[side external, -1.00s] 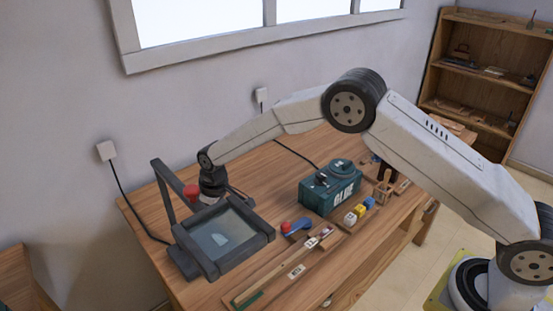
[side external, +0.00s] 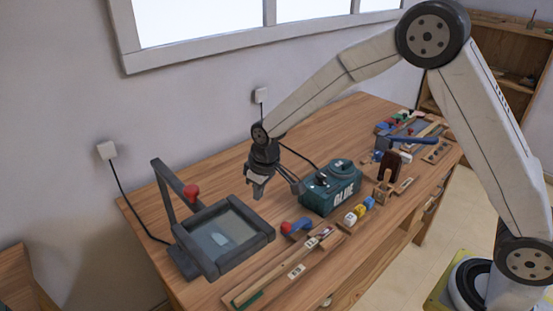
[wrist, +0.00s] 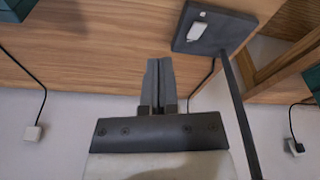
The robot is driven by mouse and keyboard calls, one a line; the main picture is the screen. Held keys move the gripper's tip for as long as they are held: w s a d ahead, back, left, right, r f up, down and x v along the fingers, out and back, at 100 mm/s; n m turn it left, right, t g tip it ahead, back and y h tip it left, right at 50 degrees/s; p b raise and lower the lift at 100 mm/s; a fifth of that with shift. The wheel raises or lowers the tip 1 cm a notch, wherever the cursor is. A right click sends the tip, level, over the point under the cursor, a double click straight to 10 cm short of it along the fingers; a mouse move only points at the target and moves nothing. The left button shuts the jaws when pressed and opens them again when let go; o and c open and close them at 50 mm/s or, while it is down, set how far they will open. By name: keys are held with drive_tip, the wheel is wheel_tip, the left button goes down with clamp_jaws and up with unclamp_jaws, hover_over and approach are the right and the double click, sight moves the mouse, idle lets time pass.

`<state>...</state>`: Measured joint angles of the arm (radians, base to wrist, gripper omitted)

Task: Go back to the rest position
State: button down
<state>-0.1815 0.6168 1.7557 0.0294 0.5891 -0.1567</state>
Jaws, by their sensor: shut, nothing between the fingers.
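My gripper (side external: 258,194) hangs pointing down above the wooden bench, behind and to the right of the dark framed device and left of the green glue box. In the wrist view its two grey fingers (wrist: 152,66) lie together, shut, with nothing between them. It appears clear of the bench and apart from the things on it.
The back of the bench (side external: 340,125) is fairly clear.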

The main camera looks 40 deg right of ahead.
drive_tip(key=s+d+r+m, duration=0.1)
drive_tip(key=s+d, duration=0.3)
drive_tip(key=s, duration=0.6)
drive_tip(key=s+d+r+m, duration=0.2)
drive_tip(key=s+d, duration=0.3)
drive_tip(key=s, duration=0.5)
drive_tip(key=shift+s+d+m+t+h, duration=0.15)
drive_tip(key=shift+s+m+t+h, duration=0.15)
drive_tip(key=shift+s, duration=0.1)
drive_tip(key=shift+w+r, duration=0.1)
